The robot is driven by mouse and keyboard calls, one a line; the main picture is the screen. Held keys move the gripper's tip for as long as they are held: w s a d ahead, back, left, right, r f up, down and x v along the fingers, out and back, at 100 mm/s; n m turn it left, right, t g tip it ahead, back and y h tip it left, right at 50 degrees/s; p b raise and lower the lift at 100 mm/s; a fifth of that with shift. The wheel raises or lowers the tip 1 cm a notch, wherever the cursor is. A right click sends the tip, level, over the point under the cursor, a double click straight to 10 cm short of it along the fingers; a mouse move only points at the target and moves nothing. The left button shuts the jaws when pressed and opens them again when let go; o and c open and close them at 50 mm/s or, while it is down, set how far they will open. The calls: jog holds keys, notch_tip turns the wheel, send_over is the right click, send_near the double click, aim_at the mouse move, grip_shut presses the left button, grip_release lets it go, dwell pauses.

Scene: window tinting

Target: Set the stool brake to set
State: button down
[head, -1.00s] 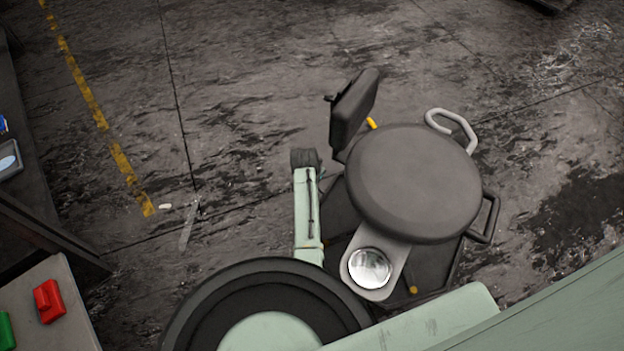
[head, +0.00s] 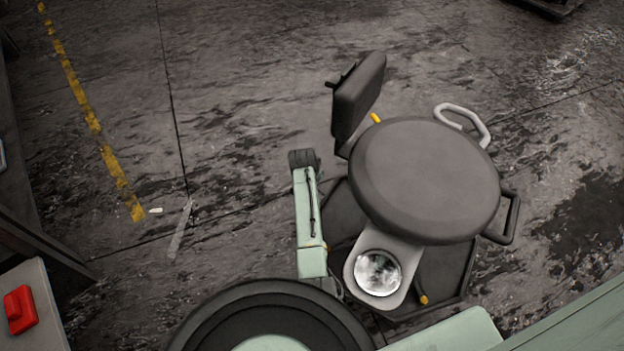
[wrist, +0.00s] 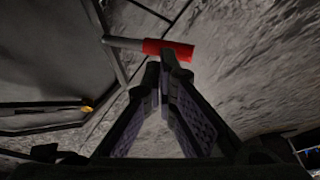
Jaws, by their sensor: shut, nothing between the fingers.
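The stool has a round dark seat (head: 425,180), a tilted backrest (head: 358,98) and a dark angular base (head: 455,270), right of centre in the head view. In the wrist view, a lever with a red grip (wrist: 180,50) on a grey rod (wrist: 124,43) sticks out beside the dark base frame (wrist: 100,125); I take it for the brake lever. My gripper (wrist: 165,72) is shut and empty, its fingertips right at the red grip. I cannot tell if they touch it. The red grip is not visible in the head view.
A grey plate with a shiny round dish (head: 378,273) sits beside the seat. Grey loop (head: 465,118) and dark loop (head: 510,218) handles stick out. A red block (head: 20,309) lies on a grey surface at lower left. Open floor (head: 230,130) lies left of the stool.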

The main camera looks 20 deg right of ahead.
jog(key=shift+w, duration=0.1)
jog(key=shift+w+a+f+g, duration=0.1)
jog(key=shift+a+f+g, duration=0.1)
jog(key=shift+g, duration=0.1)
